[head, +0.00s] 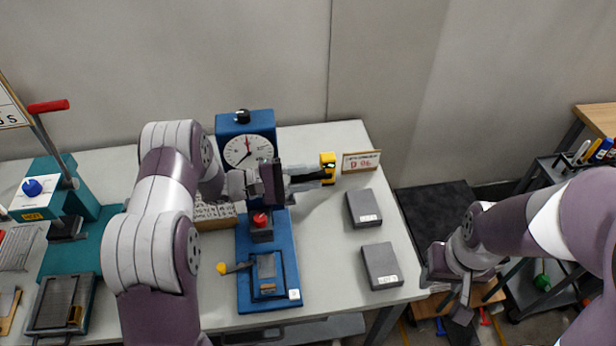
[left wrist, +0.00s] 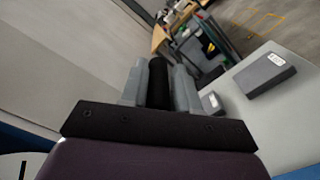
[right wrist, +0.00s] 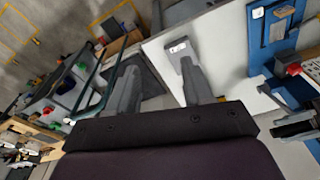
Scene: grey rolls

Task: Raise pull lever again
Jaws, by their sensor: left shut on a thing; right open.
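The blue press (head: 228,126) with a round white dial (head: 248,150) stands at the back of the table, its blue base (head: 250,296) towards the front. My left gripper (head: 308,178) is beside the press, to the right of its column, with its fingers pointing right. It is shut on a black cylindrical handle (left wrist: 160,84), apparently the pull lever's grip, seen between the fingers in the left wrist view. My left arm and gripper hide most of the lever. My right gripper (head: 456,303) is open and empty, off the table's right edge; its spread fingers show in the right wrist view (right wrist: 160,88).
A yellow and black object (head: 328,165) shows at the left fingertips. Two grey blocks (head: 364,207) (head: 381,265) lie right of the press. A sign (head: 361,161) stands behind them. A teal press (head: 68,190) with a red-handled lever stands left. A cart is at right.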

